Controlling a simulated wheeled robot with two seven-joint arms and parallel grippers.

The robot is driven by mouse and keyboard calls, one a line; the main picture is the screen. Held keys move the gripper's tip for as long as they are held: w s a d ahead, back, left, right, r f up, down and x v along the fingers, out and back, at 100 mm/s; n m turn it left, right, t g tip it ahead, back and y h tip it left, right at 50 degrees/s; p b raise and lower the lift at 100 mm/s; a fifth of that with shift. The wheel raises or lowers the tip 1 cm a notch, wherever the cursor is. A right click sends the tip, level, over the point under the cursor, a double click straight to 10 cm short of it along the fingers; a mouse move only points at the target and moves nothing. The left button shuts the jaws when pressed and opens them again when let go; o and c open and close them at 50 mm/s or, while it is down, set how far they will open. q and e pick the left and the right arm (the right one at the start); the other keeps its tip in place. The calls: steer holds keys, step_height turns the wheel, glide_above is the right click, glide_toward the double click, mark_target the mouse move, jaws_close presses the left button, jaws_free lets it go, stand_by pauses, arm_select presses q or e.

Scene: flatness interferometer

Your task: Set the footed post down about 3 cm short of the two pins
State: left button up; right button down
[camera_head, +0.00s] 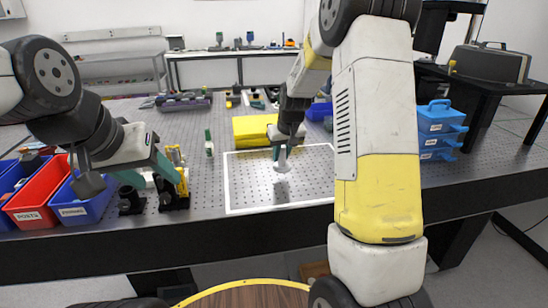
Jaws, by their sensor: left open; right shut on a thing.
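My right gripper (282,150) is shut on the footed post (282,166), a small pale piece with a wider foot at its lower end. It hangs upright in front of the gripper, over the white-outlined rectangle (310,203) on the perforated table. I cannot tell whether its foot touches the surface. The two pins cannot be made out at this size. My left gripper (157,180) is open, with teal fingers, at the table's front left beside black mounts (173,199) and a yellow part. Its fingers partly hide those mounts.
A red bin (38,206) labelled posts and blue bins (88,208) stand at the left. A yellow block (253,129) lies behind the outline, and a small green-and-white bottle (209,143) stands left of it. Blue drawers (437,128) stand at the right. The outline's front left is clear.

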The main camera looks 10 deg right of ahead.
mark_target(282, 163)
steer(key=shift+w+d+f, duration=0.15)
steer(key=shift+f, duration=1.6)
steer(key=shift+f, duration=0.1)
steer(key=c, duration=1.2)
jaws_free()
steer(key=shift+c, duration=0.2)
